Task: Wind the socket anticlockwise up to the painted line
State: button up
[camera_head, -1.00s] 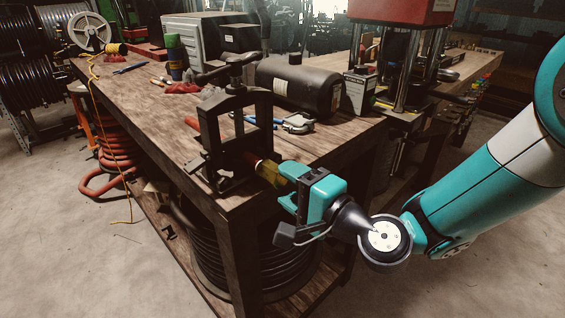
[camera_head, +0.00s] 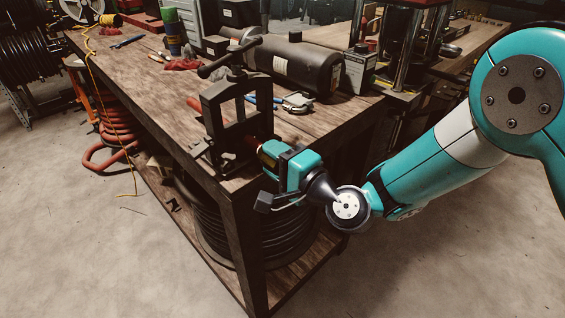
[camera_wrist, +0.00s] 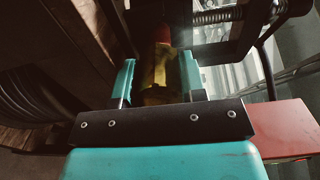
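The socket is a yellow, brass-coloured fitting (camera_wrist: 157,72) on the end of a red hose (camera_head: 195,104). The hose runs through a black clamp frame (camera_head: 214,125) at the bench corner. In the wrist view the socket lies between the teal fingers of my gripper (camera_wrist: 158,82). A dark gap shows beside the left finger; the right finger is very close to the socket. The fingers look open around it, not closed on it. In the head view my gripper (camera_head: 272,160) covers most of the socket. I cannot make out a painted line.
A coiled black hose (camera_head: 215,235) sits on the shelf below. Floor in front is clear.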

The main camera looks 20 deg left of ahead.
jog(key=o, duration=0.9)
jog(key=shift+c, duration=0.2)
jog(key=b+v, duration=0.5)
jog(key=shift+b, duration=0.4)
jog(key=shift+d, duration=0.15)
